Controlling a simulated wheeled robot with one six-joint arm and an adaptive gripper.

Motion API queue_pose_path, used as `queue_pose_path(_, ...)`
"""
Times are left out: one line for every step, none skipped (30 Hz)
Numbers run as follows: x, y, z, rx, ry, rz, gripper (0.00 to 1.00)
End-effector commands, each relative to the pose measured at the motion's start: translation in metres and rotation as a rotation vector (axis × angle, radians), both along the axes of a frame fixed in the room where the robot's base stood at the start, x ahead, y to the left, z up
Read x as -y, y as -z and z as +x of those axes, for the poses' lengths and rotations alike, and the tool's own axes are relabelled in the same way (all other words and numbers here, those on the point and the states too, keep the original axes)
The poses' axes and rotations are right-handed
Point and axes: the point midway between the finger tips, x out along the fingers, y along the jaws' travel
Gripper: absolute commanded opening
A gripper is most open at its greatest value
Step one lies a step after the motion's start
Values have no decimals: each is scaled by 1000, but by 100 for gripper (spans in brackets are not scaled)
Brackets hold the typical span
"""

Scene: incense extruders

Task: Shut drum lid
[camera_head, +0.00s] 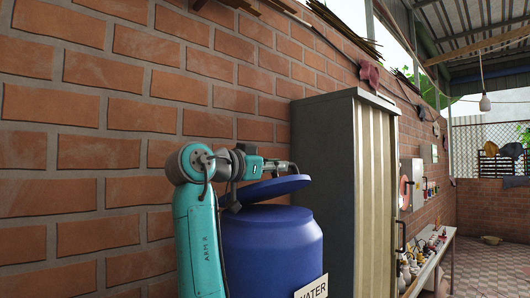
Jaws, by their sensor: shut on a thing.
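The blue drum (268,245) stands against the brick wall beside the grey cabinet, with a white "WATER" sign (312,289) low on its front. Its blue lid (272,188) sits over the top, tilted, with its right side raised and its left side lower, near the drum rim. A gap shows between the lid and the rim at the right. My gripper (293,169) is above the lid's raised right part, shut on the lid. The exact contact of the fingertips is small and hard to make out.
A tall grey cabinet (326,180) with a ribbed pale front stands right behind the drum. The brick wall (110,160) runs close along the left and behind my arm. A bench (430,258) with bottles and small items lies farther right. Tiled floor (490,262) is open at the far right.

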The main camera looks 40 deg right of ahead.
Motion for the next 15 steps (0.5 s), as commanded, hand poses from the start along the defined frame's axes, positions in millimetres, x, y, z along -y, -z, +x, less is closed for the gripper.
queue_pose_path(0, 7, -5, 35, 1, 1, 0)
queue_pose_path(0, 11, -7, 54, 1, 2, 0)
queue_pose_path(0, 15, -10, 81, 1, 3, 0)
queue_pose_path(1, 19, -12, 99, 1, 4, 0)
queue_pose_path(1, 22, -13, 115, 1, 4, 0)
queue_pose_path(1, 25, -16, 138, 1, 5, 0)
queue_pose_path(1, 28, -17, 152, 1, 5, 0)
queue_pose_path(1, 30, -18, 165, 1, 6, 0)
queue_pose_path(1, 33, -19, 181, 1, 6, 0)
queue_pose_path(1, 35, -20, 192, 1, 7, 0)
queue_pose_path(1, 37, -21, 203, 1, 7, 0)
queue_pose_path(1, 39, -22, 214, 1, 8, 0)
queue_pose_path(1, 40, -23, 221, 1, 8, 0)
queue_pose_path(1, 41, -23, 228, 1, 8, 0)
queue_pose_path(1, 43, -24, 236, 1, 8, 0)
